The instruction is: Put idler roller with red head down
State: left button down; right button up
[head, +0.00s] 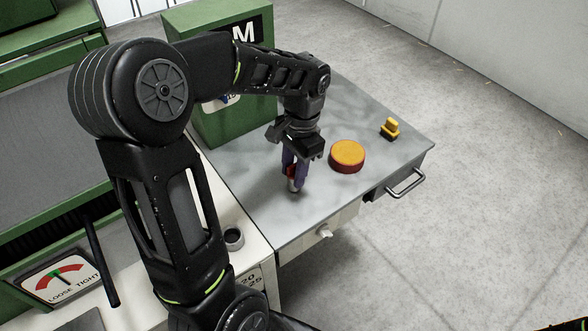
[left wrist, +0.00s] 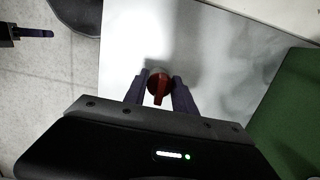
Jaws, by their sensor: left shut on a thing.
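The idler roller with the red head (head: 291,171) is held upright, or nearly so, over the grey tabletop (head: 340,205). My left gripper (head: 295,168) points down and is shut on it. The roller's pale lower end is close to the surface; I cannot tell whether it touches. In the left wrist view, the red head (left wrist: 159,86) sits between the two purple fingers of my left gripper (left wrist: 160,82). A dark part with one purple finger (left wrist: 36,33) at the left edge there looks like my right gripper; its jaw opening does not show.
An orange round block (head: 347,155) and a small yellow and black object (head: 390,128) stand to the right on the table. A green box (head: 215,110) stands behind on the left. A small grey cup (head: 233,238) is at the front left. The front right tabletop is clear.

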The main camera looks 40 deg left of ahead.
pick_arm(q)
jog(key=shift+f, duration=0.15)
jog(key=c, duration=1)
grip_release()
jog(key=shift+r, duration=0.35)
jog(key=r, duration=0.6)
jog(key=w+r, duration=0.1)
jog(key=r, duration=0.2)
jog(key=shift+d, duration=0.2)
jog(key=shift+w+r+p, duration=0.2)
jog(key=shift+r+p, duration=0.85)
jog(key=shift+r, duration=0.3)
